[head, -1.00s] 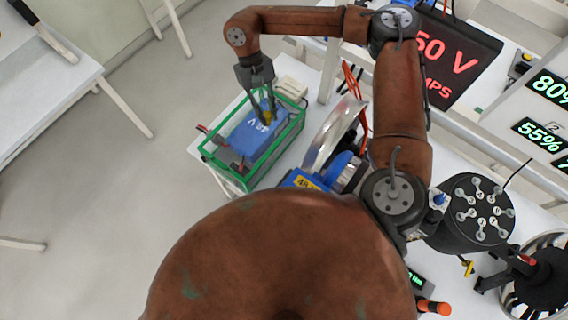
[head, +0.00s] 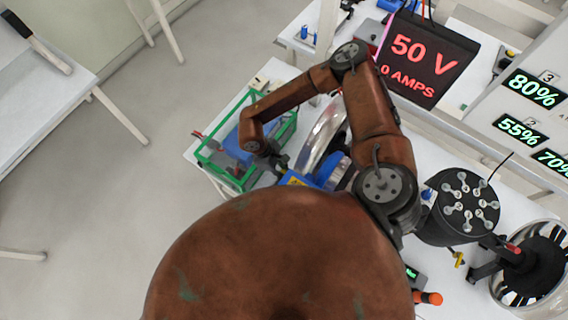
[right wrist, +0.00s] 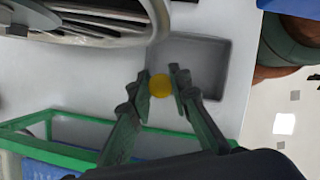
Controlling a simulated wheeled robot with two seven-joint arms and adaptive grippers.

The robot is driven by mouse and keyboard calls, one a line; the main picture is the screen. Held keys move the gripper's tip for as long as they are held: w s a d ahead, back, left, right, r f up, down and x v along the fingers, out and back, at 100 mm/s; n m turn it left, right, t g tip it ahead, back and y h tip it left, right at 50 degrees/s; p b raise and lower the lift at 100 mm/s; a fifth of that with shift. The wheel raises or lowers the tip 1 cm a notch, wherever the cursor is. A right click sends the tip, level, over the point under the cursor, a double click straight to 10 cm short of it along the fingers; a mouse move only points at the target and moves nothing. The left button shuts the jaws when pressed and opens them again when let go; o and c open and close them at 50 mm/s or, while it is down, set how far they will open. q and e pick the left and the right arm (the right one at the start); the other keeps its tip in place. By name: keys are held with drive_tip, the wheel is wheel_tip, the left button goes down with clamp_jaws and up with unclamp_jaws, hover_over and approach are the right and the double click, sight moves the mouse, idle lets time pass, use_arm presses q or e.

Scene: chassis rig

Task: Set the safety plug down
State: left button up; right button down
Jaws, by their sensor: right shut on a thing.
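The safety plug (right wrist: 160,86) shows as a yellow round piece in the right wrist view. My right gripper (right wrist: 162,84) is shut on it, with a finger on each side. Behind it in that view is a shallow grey tray (right wrist: 213,62) on the white table. The plug overlaps the tray's near left part; its height above the tray I cannot tell. In the head view my forearm bends down beside the green frame (head: 212,162), and the arm mostly hides the gripper and plug. My left gripper is not in view.
The green frame with a blue battery (head: 234,146) stands at the table's left end, close to my right gripper. A silver wheel rim (head: 318,138) lies beside it. A dark sign (head: 428,58) reads 50 V. A black drum (head: 460,207) stands at right.

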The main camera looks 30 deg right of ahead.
drive_tip(key=shift+f, duration=1.7)
drive_tip(key=shift+f, duration=0.1)
drive_tip(key=c, duration=1.8)
unclamp_jaws()
drive_tip(key=v, duration=1.2)
drive_tip(key=shift+b, duration=0.45)
drive_tip(key=shift+a, duration=0.1)
